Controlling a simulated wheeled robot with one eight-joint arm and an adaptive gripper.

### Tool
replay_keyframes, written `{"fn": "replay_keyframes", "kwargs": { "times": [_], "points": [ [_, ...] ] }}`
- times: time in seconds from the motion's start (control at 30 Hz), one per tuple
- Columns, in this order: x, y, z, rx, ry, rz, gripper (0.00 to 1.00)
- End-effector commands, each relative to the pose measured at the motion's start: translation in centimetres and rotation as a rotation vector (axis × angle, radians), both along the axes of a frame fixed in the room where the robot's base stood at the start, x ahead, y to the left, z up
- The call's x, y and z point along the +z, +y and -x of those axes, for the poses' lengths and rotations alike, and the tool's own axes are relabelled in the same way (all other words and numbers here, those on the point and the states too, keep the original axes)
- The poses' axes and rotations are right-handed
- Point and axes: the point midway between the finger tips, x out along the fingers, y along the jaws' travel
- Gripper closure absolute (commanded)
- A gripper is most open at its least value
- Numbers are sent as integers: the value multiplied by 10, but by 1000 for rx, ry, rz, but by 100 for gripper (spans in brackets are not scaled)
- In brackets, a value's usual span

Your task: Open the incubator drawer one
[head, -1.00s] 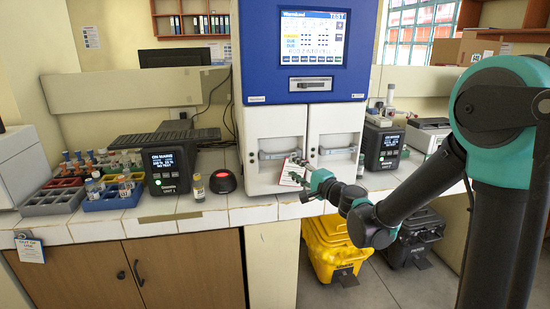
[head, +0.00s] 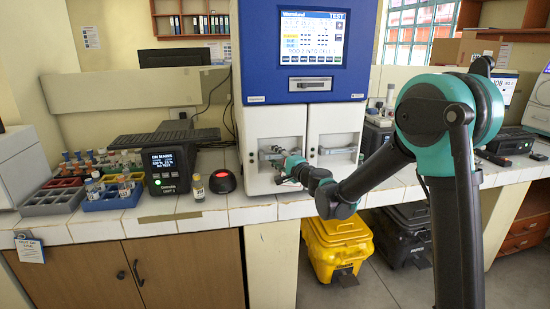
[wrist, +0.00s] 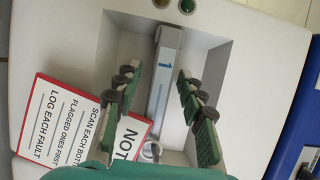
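The incubator (head: 350,85) is a blue and white cabinet with two white drawer fronts side by side. Drawer one (head: 274,122) is the left front, and it looks closed. Its grey handle bar (wrist: 166,80), marked with a blue 1, sits in a recess in the wrist view. My gripper (wrist: 159,78) is open, with one green-padded finger on each side of the bar. Gaps show between the bar and both fingers. In the head view my gripper (head: 280,165) is at drawer one's handle and partly covers it.
A red-edged notice card (wrist: 75,125) lies beside the recess, partly behind my left finger in the wrist view. The second drawer's handle (head: 338,151) is to the right. A red round button device (head: 222,180) and a small vial (head: 197,188) stand on the counter left of the incubator.

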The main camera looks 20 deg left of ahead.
Motion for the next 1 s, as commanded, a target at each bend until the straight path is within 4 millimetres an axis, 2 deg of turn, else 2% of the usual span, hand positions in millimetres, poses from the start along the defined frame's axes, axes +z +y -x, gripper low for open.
{"fn": "replay_keyframes", "kwargs": {
  "times": [0.1, 0.4, 1.0],
  "points": [
    [0, 0, 0, 0, 0, 0, 62],
    [0, 0, 0, 0, 0, 0, 99],
    [0, -3, 4, 0, -1, 1, 100]
  ]
}}
